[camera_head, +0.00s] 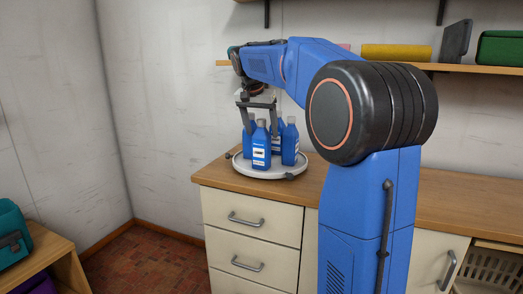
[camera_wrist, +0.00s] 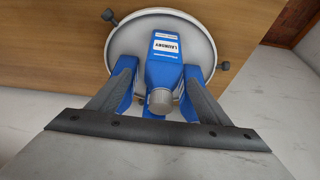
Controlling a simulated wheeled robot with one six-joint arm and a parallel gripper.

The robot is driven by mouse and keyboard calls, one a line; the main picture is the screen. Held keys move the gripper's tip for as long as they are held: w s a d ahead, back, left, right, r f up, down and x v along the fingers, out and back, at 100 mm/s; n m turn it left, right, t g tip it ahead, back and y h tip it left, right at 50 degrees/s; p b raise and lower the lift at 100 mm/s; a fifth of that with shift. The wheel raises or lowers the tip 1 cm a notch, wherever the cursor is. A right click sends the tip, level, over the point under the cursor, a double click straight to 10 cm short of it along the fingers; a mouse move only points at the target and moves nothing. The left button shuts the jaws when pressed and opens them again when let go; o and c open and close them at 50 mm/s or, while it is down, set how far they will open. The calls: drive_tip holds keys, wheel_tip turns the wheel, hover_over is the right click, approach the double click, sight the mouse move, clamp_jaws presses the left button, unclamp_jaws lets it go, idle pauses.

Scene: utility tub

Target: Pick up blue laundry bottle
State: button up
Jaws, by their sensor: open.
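Several blue bottles with white labels and grey caps stand close together on a round white tray on the wooden counter. In the head view the front blue laundry bottle (camera_head: 260,158) faces me, with another blue bottle (camera_head: 290,150) at its right and others partly hidden behind. In the wrist view a blue bottle labelled LAUNDRY (camera_wrist: 165,72) lies between the fingers, its grey cap (camera_wrist: 160,101) towards the camera. My gripper (camera_head: 257,126) is open above the group, fingers pointing down; it also shows in the wrist view (camera_wrist: 160,86). Whether the fingers touch any bottle I cannot tell.
The white tray (camera_head: 240,165) has small dark knobs on its rim and sits near the counter's left end. The counter (camera_head: 220,180) has drawers below. A shelf (camera_head: 480,69) with a yellow roll and a green case runs above. A low wooden unit (camera_head: 52,262) stands at left.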

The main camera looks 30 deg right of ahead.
sight(261, 139)
drive_tip(key=x, duration=0.5)
drive_tip(key=shift+a+f, duration=0.15)
drive_tip(key=shift+a, duration=0.15)
drive_tip(key=c, duration=1.4)
